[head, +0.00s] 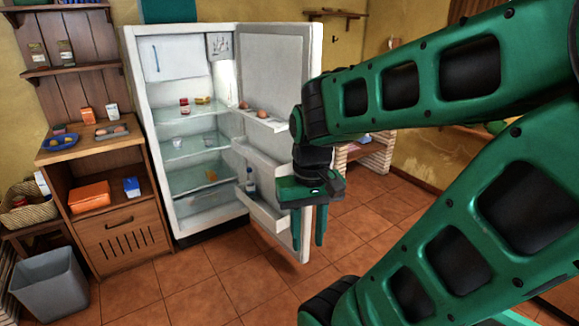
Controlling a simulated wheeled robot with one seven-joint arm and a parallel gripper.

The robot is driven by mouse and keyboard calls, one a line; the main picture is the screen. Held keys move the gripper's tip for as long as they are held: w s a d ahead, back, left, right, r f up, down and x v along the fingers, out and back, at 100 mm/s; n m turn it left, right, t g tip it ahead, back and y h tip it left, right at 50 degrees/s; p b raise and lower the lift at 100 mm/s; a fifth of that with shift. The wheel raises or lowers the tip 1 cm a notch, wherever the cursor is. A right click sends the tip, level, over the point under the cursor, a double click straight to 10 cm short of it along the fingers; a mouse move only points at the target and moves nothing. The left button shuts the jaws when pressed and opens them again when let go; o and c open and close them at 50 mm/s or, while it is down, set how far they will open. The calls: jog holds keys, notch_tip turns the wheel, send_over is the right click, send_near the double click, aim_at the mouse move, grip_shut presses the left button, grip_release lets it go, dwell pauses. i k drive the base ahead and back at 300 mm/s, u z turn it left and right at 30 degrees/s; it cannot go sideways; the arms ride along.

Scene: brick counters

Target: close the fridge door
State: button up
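The white fridge (139,110) stands open against the back wall, showing its lit inside and glass shelves. Its fridge door (275,70) is swung wide on the right side, with its inner face and door shelves towards me. My green gripper (308,243) is in front of the door's free edge, pointing down with its two fingers apart. Part of the door's edge shows between and behind the fingers. I cannot tell whether the fingers touch the door. My arm hides part of the door's outer edge.
A wooden cabinet (120,215) with items on it stands left of the fridge. A grey bin (50,285) and a wicker basket (25,212) are at the far left. Tiled floor (210,285) before the fridge is clear. A brick counter (372,155) stands behind the door.

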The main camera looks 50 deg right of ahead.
aim_at(276, 59)
jog(key=z, duration=2.3)
jog(key=i, duration=4.2)
jog(key=u, duration=1.75)
